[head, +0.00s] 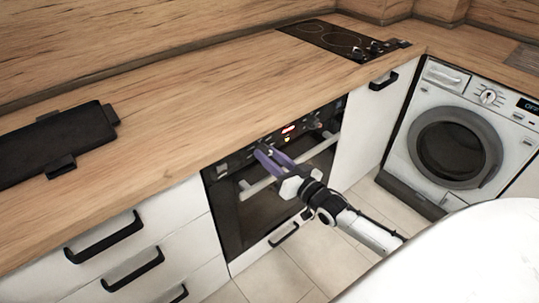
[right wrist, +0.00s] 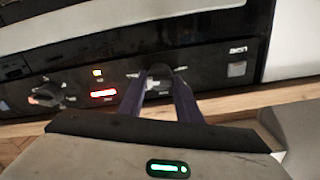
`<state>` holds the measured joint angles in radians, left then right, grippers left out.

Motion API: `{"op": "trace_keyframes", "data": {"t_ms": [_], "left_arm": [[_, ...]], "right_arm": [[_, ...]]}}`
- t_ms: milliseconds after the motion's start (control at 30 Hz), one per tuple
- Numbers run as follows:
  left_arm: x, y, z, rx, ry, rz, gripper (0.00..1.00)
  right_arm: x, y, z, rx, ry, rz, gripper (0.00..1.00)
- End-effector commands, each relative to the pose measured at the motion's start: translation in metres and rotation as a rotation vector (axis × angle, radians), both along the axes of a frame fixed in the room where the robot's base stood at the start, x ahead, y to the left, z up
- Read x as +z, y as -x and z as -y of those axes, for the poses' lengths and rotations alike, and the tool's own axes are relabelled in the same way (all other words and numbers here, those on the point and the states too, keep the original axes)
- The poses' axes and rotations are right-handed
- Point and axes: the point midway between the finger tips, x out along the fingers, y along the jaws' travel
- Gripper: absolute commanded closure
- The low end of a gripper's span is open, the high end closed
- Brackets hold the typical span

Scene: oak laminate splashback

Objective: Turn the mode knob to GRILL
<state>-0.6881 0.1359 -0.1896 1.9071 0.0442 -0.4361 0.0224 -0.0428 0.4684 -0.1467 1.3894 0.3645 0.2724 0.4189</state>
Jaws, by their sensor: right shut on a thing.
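The built-in oven has a black control panel (head: 245,153) under the worktop. My right gripper (head: 262,150) reaches the left part of this panel, with its purple fingers pointing at it. In the right wrist view, the two fingers (right wrist: 160,78) are shut on a knob (right wrist: 162,72), one on each side, and partly cover it. The marks around this knob are too small to read, so its setting cannot be told. A second knob (right wrist: 50,96) sits past the red lit display (right wrist: 103,93). My left gripper is not in view.
The oven's bar handle (head: 300,160) runs just below the panel, close to my right gripper. The wooden worktop (head: 190,110) overhangs above. A black tray-like object (head: 60,140) lies on it at the left. A hob (head: 335,38) is at the back, a washing machine (head: 460,135) at the right.

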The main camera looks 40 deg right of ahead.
Motion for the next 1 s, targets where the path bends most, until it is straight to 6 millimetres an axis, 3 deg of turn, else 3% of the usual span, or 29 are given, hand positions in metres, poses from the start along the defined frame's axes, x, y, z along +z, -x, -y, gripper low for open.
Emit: {"op": "trace_keyframes", "data": {"t_ms": [633, 667, 767, 1000], "left_arm": [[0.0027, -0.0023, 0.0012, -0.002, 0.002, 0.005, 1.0], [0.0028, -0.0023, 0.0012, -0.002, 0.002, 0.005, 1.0], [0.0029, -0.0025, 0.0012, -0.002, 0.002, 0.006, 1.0], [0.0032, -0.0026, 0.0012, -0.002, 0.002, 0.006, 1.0]], "right_arm": [[-0.0003, -0.0002, 0.0005, -0.001, -0.053, -0.005, 0.91], [-0.0002, -0.0002, 0.0004, -0.001, -0.053, -0.005, 0.67], [-0.0002, -0.0001, 0.0003, -0.001, -0.052, -0.004, 0.5], [-0.0001, -0.0001, 0.0001, 0.0, -0.051, -0.004, 0.5]]}}
